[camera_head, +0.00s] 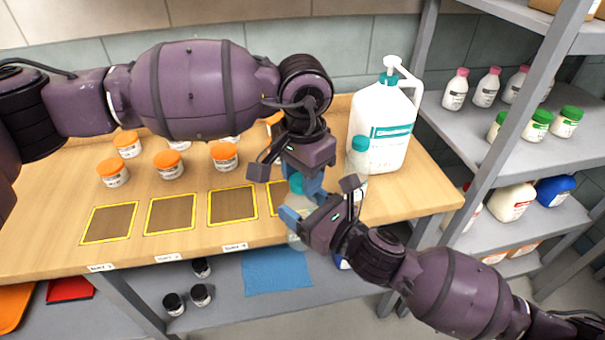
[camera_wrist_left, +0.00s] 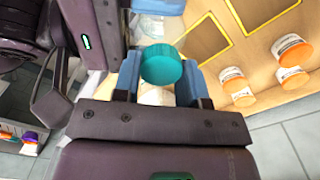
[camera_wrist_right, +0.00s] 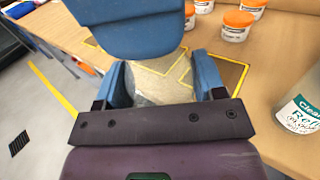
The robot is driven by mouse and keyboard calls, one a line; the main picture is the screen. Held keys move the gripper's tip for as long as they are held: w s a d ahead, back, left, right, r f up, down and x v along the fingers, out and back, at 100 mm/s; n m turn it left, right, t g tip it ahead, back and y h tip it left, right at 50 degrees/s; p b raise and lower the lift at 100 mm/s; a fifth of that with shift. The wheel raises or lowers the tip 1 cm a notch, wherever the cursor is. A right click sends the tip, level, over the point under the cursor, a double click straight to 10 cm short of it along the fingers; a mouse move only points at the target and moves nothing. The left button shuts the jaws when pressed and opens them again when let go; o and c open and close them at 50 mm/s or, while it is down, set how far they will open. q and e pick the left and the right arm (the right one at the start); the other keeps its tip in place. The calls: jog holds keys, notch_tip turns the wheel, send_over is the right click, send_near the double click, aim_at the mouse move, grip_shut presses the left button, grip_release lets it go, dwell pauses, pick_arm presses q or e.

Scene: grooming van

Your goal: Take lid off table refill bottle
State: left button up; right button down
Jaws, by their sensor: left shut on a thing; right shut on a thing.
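My left gripper (camera_head: 300,182) is shut on a teal lid (camera_head: 296,184), which shows clearly between its blue fingers in the left wrist view (camera_wrist_left: 161,64). My right gripper (camera_head: 303,208) is shut on a translucent bottle body (camera_wrist_right: 162,84), just below the lid and over the table's front edge. Fingers hide much of the bottle, and I cannot tell whether the lid still touches its neck. A white pump jug (camera_head: 383,125) with a teal label stands at the table's right. A second teal-lidded bottle (camera_head: 362,158) stands in front of it.
Several orange-lidded jars (camera_head: 171,165) stand on the wooden table (camera_head: 60,228), behind yellow-framed mats (camera_head: 170,213). A grey shelf rack (camera_head: 510,130) with bottles is on the right. Black-capped bottles (camera_head: 201,294) and a blue cloth (camera_head: 277,277) lie on the lower shelf.

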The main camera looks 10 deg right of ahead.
pick_arm(q)
jog(key=n, duration=0.6)
jog(key=shift+d+n, duration=0.1)
jog(key=shift+n, duration=0.3)
jog(key=n, duration=1.3)
jog(key=shift+a+n, duration=0.25)
jog(key=shift+n, duration=0.15)
jog(key=n, duration=0.6)
jog(key=shift+s+a+r+n, duration=0.1)
jog(key=shift+n, duration=0.2)
jog(key=n, duration=1.2)
jog(key=shift+s+a, duration=0.1)
jog(key=n, duration=0.6)
jog(key=shift+n, duration=0.4)
jog(key=n, duration=0.6)
jog(key=shift+s, duration=0.1)
